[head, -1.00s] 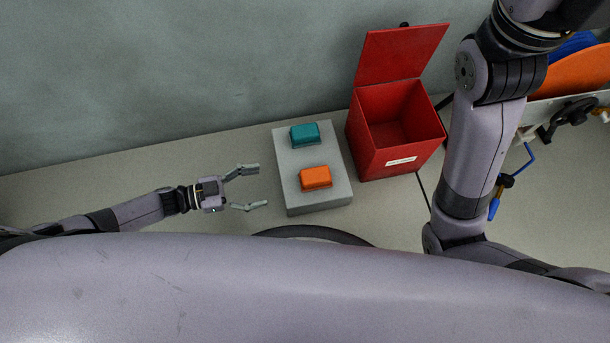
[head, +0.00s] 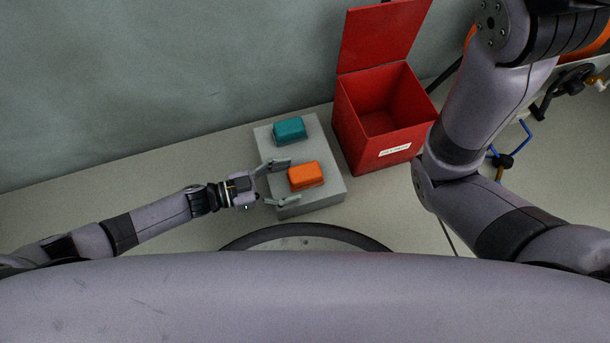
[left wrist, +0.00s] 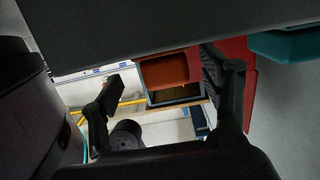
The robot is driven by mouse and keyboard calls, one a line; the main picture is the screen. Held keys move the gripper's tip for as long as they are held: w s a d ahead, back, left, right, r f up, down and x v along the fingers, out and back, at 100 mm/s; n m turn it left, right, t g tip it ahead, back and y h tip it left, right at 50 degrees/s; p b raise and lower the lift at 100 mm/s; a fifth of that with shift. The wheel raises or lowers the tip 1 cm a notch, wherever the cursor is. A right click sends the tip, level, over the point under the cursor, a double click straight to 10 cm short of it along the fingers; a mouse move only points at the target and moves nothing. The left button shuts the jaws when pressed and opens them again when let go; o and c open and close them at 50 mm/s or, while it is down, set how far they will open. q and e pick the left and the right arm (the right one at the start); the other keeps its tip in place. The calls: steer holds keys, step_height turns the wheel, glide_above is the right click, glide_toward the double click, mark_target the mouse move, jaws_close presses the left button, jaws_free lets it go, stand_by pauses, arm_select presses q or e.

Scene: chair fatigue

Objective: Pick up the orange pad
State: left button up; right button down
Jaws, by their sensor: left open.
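The orange pad (head: 306,175) lies on the front part of a grey block (head: 325,199) in the head view. A teal pad (head: 290,130) lies behind it on the same block. My left gripper (head: 287,182) is open at the left side of the orange pad, its two fingers spread and nothing between them. Whether a fingertip touches the pad I cannot tell. In the left wrist view the orange pad (left wrist: 165,70) shows between the open fingers, partly covered at the top, and the teal pad (left wrist: 288,44) is at upper right. My right gripper is out of view.
An open red bin (head: 383,120) with its lid raised stands right of the block. My right arm crosses the right side. A cart-like item with blue and orange parts is at far right. The grey wall (head: 120,70) bounds the back; floor left of the block is clear.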

mark_target(305, 175)
arm_select(q)
steer(key=b+x, duration=0.3)
steer(key=x, duration=0.1)
steer(key=shift+w+f, duration=0.15)
steer(key=shift+w, duration=0.15)
steer(key=shift+w+d, duration=0.15)
steer(key=shift+d, duration=0.25)
steer(key=shift+c, duration=0.6)
steer(key=c, duration=1.2)
